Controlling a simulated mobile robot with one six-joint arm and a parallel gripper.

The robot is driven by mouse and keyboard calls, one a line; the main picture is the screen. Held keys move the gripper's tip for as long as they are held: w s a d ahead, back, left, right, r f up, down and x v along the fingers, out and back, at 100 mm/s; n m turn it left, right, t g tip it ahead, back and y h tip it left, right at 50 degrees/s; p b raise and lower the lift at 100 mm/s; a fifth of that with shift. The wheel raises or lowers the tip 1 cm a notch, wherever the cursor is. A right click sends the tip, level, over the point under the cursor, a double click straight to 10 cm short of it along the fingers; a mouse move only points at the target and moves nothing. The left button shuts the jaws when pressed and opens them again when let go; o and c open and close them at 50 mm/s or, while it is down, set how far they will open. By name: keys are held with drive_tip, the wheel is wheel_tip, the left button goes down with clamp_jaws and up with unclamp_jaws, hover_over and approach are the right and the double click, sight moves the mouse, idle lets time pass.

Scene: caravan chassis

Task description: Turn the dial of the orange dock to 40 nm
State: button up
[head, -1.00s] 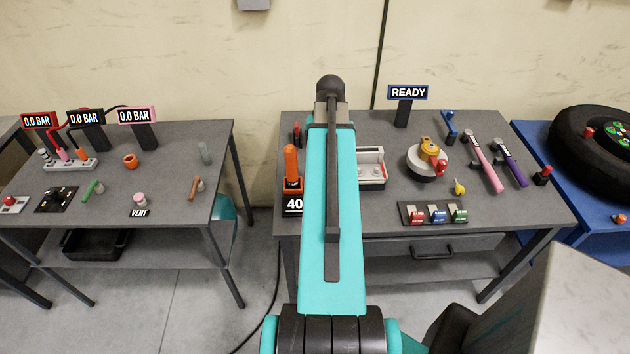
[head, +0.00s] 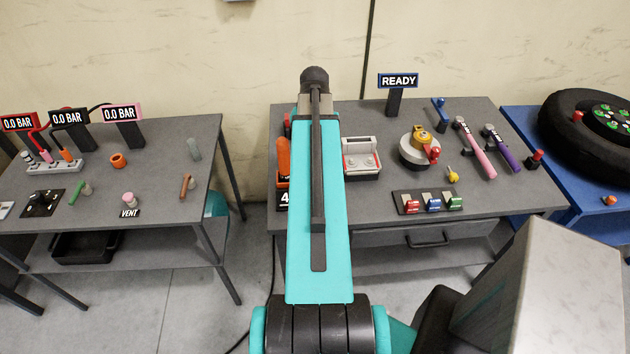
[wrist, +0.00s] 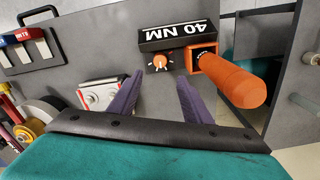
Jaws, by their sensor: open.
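The orange dock (wrist: 194,62) shows upside down in the wrist view, with an orange-handled tool (wrist: 240,82) standing in it. Its black sign (wrist: 178,34) reads 40 NM. Beside the dock, in front of the sign, is the small orange dial (wrist: 160,61) with pale tick marks around it. My gripper (wrist: 160,78) is open, its two purple fingers apart, with the dial seen between and beyond the fingertips. I see no contact with it. In the head view my arm hides the dial and part of the sign (head: 283,200); the orange handle (head: 283,157) shows left of the arm.
A grey-and-red tray (head: 362,157), a round device (head: 420,148), coloured switches (head: 430,204) and pink and purple tools (head: 476,150) stand right of my arm. A READY sign (head: 397,81) is behind. Another bench (head: 150,163) is at left, with a floor gap between.

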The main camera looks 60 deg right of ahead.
drive_tip(key=shift+f+b, duration=4.25)
drive_tip(key=shift+f, duration=1.95)
drive_tip(key=c, duration=1)
drive_tip(key=shift+c, duration=0.2)
drive_tip(key=shift+n, duration=0.3)
drive_tip(key=shift+s+n+p, duration=0.1)
drive_tip(key=shift+n+p, duration=0.25)
drive_tip(key=shift+n, duration=1.65)
drive_tip(key=o, duration=1)
